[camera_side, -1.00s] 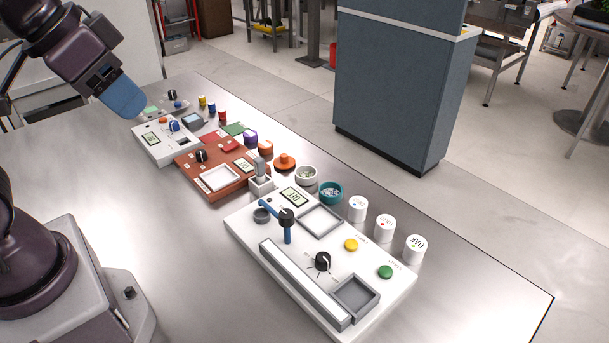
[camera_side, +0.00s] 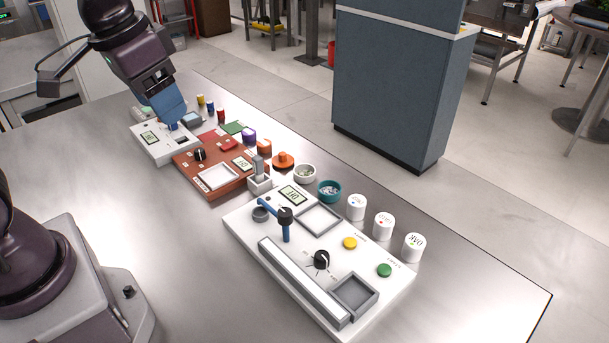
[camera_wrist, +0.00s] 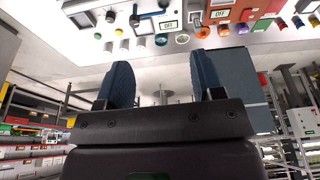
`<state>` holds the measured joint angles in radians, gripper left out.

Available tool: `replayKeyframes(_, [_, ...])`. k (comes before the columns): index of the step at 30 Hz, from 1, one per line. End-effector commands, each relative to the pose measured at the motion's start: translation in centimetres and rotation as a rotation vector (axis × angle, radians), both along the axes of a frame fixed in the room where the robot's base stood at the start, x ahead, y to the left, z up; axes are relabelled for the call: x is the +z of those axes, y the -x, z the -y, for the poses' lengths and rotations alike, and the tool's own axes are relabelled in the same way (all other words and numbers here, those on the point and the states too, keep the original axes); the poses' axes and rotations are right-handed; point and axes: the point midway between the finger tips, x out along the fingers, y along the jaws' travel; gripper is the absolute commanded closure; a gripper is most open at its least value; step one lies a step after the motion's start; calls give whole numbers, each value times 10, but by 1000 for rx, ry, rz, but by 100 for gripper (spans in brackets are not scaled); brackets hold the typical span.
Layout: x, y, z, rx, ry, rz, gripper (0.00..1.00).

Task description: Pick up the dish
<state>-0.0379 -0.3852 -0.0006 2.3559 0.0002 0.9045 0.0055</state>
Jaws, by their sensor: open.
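Two small round dishes stand in the row behind the panels. One is white (camera_side: 305,173) with greenish bits in it. The other is teal (camera_side: 329,191) with pale bits in it. I cannot tell which one the task means. The wrist view also shows the teal dish (camera_wrist: 161,40) and the white dish (camera_wrist: 182,37), beyond my fingertips. My gripper (camera_side: 175,121) is over the far white panel at left, well apart from both dishes. In the wrist view its two blue fingers (camera_wrist: 164,72) are spread with nothing between them.
A white panel (camera_side: 240,230) with a lever, trays and buttons lies in front of the dishes. White cups (camera_side: 384,226) stand right of them, an orange knob (camera_side: 283,160) left. A red-brown panel (camera_side: 193,177) and white panel (camera_side: 160,152) lie farther left. The table's right front is bare.

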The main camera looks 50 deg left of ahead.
Motion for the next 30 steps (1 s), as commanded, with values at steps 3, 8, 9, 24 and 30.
replayKeyframes(3, [-11,-42,-7,-49,-12,-84,38])
replayKeyframes(8, [-33,-101,-17,-200,-35,-169,38])
replayKeyframes(9, [-41,-115,-20,-248,-40,-188,38])
replayKeyframes(24, [-193,-268,-62,-1179,-96,-299,38])
replayKeyframes(30, [-203,-306,-70,-1627,-188,-227,38])
